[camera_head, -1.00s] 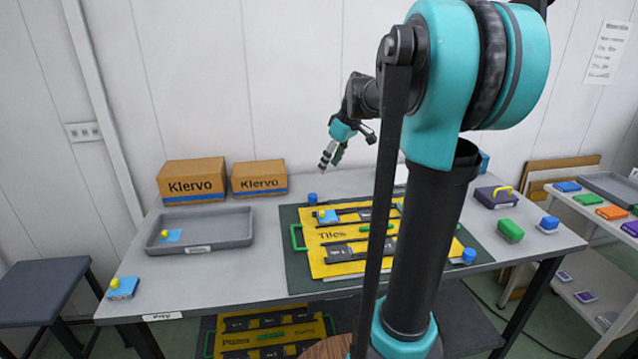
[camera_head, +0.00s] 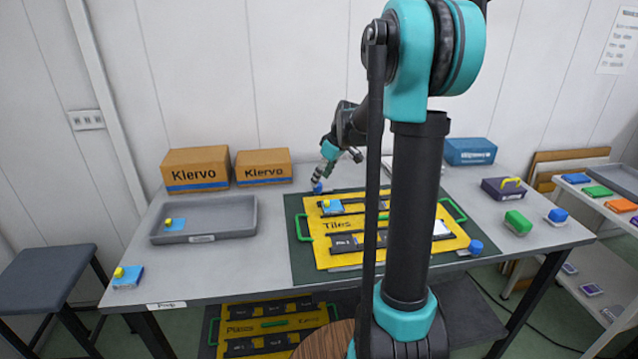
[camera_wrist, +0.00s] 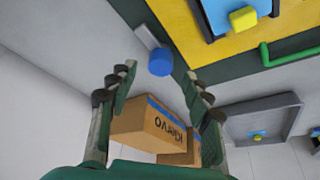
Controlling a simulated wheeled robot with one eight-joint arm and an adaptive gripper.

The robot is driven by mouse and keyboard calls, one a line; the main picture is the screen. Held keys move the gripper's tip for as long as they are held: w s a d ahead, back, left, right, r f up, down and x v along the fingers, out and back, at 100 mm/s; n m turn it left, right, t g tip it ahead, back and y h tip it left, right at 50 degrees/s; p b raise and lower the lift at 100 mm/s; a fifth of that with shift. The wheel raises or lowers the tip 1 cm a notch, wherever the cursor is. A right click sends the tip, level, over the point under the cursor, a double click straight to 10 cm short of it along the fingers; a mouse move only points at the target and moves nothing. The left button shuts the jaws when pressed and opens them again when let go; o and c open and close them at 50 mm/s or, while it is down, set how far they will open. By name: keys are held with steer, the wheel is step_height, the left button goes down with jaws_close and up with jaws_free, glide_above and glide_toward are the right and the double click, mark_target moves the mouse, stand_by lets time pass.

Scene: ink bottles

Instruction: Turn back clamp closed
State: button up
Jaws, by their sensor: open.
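The back clamp is a round blue knob (camera_wrist: 160,62) with a grey bar (camera_wrist: 146,36) reaching to the upper left in the wrist view. The bar lies beside the yellow Tiles board, roughly along its edge, not over it. In the head view the blue knob (camera_head: 317,188) shows at the mat's back edge. My gripper (camera_head: 317,179) is just above it, pointing down at a tilt. In the wrist view my gripper (camera_wrist: 160,80) is open, its fingers apart and empty, with the knob ahead between the fingertips. The yellow Tiles board (camera_head: 325,258) lies on the dark mat (camera_head: 300,270).
A front clamp's blue knob (camera_head: 476,246) is at the board's right front. A blue tile with a yellow knob (camera_head: 332,206) sits on the board. A grey tray (camera_head: 165,238) and Klervo boxes (camera_head: 196,170) stand left. Green handles (camera_head: 302,228) flank the board.

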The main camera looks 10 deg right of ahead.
mark_target(319, 185)
steer(key=shift+x, duration=1.6)
jaws_close()
